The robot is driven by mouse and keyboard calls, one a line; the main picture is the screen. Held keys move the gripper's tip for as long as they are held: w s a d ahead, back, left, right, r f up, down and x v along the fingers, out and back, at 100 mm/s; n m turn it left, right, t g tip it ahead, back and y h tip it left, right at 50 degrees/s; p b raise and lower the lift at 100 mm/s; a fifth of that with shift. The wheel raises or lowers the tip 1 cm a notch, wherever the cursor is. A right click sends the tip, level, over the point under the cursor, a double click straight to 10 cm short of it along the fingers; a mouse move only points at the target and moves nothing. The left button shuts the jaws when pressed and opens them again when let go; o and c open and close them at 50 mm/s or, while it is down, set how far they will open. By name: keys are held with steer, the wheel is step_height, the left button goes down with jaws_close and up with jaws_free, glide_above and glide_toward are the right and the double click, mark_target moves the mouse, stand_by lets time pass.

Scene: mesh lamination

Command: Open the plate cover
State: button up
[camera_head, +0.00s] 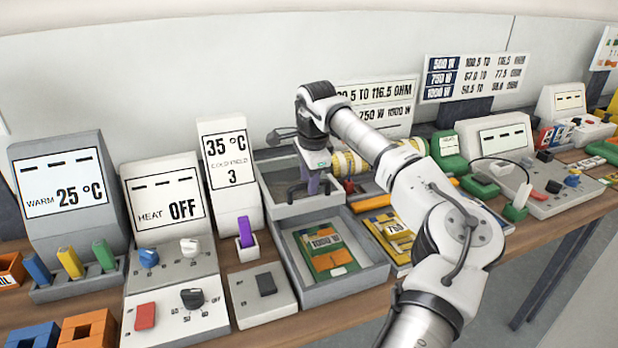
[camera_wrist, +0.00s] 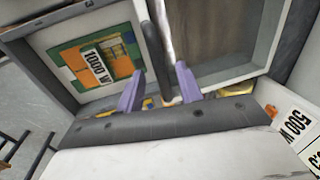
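A grey two-part box stands at the middle of the bench. Its front tray (camera_head: 370,283) holds a green, orange and yellow mesh piece (camera_head: 324,249) marked 1000 W, which also shows in the wrist view (camera_wrist: 97,66). Its rear part (camera_head: 303,209) has a raised grey rim and a brownish-grey flat surface (camera_wrist: 215,38); I cannot tell which piece is the plate cover. My gripper (camera_head: 312,184) points down over the rear part. In the wrist view its purple fingers (camera_wrist: 160,88) are apart, with a pale bar (camera_wrist: 166,60) showing between them. Contact with the bar is not clear.
A control unit reading 35 °C (camera_head: 229,160) and a purple switch (camera_head: 245,232) stand left of the box. Yellow rolls (camera_head: 349,163) and a 750 W packet (camera_head: 392,237) lie to its right, under my arm. The bench is crowded.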

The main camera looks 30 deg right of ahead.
step_height(320, 180, up, 14)
steer(key=s+b, duration=0.1)
steer(key=s, duration=0.1)
steer(key=shift+s+a+f+b, duration=0.2)
steer(key=shift+s+a+b, duration=0.1)
steer(key=shift+a+b, duration=0.1)
steer(key=shift+d+f, duration=0.1)
stand_by(0.4)
